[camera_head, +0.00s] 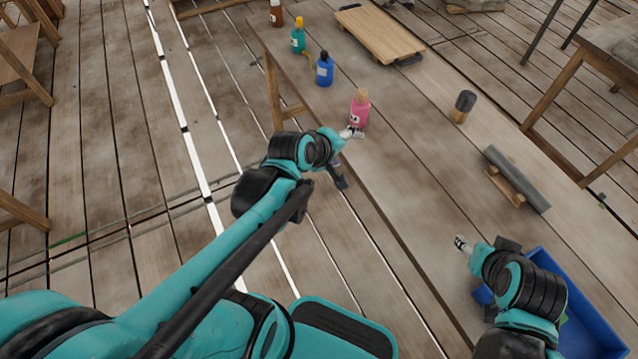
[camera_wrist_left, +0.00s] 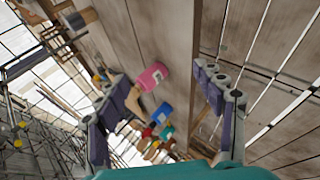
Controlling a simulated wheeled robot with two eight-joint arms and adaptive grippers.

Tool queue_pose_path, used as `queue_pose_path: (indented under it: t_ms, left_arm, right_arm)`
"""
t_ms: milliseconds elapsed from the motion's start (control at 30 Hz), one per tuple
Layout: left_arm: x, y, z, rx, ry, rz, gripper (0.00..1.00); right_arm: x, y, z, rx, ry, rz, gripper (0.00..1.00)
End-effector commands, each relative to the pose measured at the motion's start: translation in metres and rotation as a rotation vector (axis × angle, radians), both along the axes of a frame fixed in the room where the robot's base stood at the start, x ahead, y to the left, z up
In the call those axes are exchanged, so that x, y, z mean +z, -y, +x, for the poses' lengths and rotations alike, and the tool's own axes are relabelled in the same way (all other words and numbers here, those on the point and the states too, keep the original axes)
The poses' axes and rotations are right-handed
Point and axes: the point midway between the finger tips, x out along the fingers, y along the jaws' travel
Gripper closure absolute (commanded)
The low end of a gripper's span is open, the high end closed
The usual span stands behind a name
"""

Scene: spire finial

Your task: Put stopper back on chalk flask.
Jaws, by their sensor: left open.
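A pink flask (camera_head: 360,112) with a pale label and a tan top stands near the table's left edge. It also shows in the left wrist view (camera_wrist_left: 152,77), with its tan top (camera_wrist_left: 132,100) at lower left. I cannot tell which flask is the chalk one, and I make out no loose stopper for certain. My left gripper (camera_head: 352,133) is just in front of the pink flask. In the left wrist view its fingers (camera_wrist_left: 165,115) are wide apart with nothing held between them. My right gripper (camera_head: 462,244) is over the table's near part; its finger gap is unclear.
Blue (camera_head: 324,72), teal (camera_head: 298,41) and brown (camera_head: 276,16) bottles line the table's left edge. A wooden board (camera_head: 380,33) lies behind. A dark cylinder with a tan base (camera_head: 463,105) and a grey bar on wood (camera_head: 516,178) are right. A blue tray (camera_head: 590,307) sits under my right arm.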

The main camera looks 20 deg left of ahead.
Motion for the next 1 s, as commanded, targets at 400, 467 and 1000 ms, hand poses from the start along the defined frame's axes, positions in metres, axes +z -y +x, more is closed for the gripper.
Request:
queue_pose_path:
  t_ms: [400,467,1000]
  left_arm:
    - [0.002,-0.007,-0.109,-0.684,-0.057,0.757,0.32]
    - [0.001,-0.009,-0.116,-0.733,-0.062,0.806,0.32]
    - [0.001,-0.011,-0.124,-0.798,-0.070,0.867,0.32]
  right_arm:
    - [0.000,0.000,0.000,0.000,0.000,0.000,0.47]
    - [0.000,0.000,0.000,0.000,0.000,0.000,0.47]
    - [0.000,0.000,0.000,0.000,0.000,0.000,0.47]
